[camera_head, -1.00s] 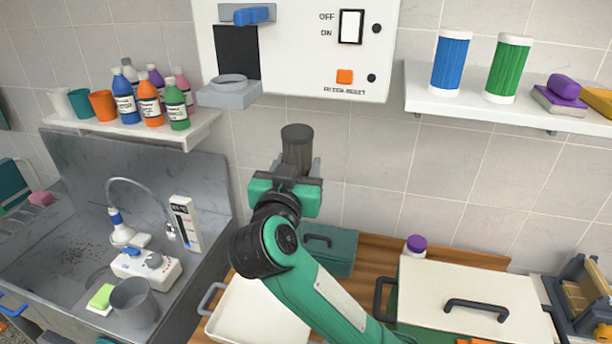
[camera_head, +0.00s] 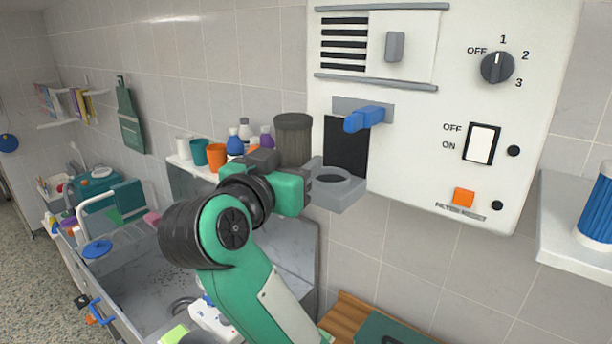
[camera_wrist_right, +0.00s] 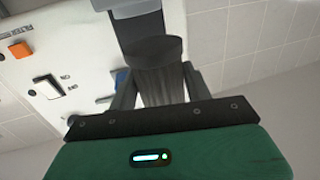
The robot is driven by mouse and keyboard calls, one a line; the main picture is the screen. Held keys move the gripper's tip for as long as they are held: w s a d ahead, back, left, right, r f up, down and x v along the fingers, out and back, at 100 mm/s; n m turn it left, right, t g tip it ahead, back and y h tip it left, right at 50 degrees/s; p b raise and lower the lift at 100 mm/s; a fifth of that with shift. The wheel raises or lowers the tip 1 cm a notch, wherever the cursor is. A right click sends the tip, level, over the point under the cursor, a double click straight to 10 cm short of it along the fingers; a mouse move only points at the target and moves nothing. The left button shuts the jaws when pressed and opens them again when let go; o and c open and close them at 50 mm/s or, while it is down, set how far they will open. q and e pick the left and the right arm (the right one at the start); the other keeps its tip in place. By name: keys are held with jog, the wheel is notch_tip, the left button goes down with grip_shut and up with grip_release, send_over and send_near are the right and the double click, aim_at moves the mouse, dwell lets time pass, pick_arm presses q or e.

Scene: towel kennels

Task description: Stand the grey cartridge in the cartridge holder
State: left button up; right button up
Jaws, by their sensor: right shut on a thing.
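The grey cartridge (camera_head: 293,138) is a ribbed dark grey cylinder, held upright in my right gripper (camera_head: 294,172). In the right wrist view the cartridge (camera_wrist_right: 162,86) sits between the two fingers. The cartridge holder (camera_head: 338,194) is a light grey bracket with a round opening, on the white wall panel below a black rectangle. The cartridge is left of the holder in the head view, its lower end hidden behind the gripper. I cannot tell whether they touch. My left gripper is not in view.
The white wall panel (camera_head: 425,155) carries a blue lever (camera_head: 366,118) just above the holder, a rocker switch (camera_head: 481,144) and an orange button (camera_head: 464,197). Cups and bottles stand on a shelf behind the gripper. A metal sink lies below left.

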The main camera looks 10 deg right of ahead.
jog(key=shift+w+d, duration=0.45)
jog(key=shift+w, duration=0.05)
jog(key=shift+w+d+f, duration=0.2)
jog(key=shift+w+d, duration=0.9)
jog(key=shift+w+d+f, duration=0.2)
jog(key=shift+w+d, duration=0.9)
jog(key=shift+d, duration=0.05)
jog(key=shift+w+d+f, duration=0.2)
jog(key=shift+w+d, duration=0.9)
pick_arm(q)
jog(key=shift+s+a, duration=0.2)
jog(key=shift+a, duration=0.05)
pick_arm(e)
jog(key=shift+f, duration=0.95)
jog(key=o, duration=1.1)
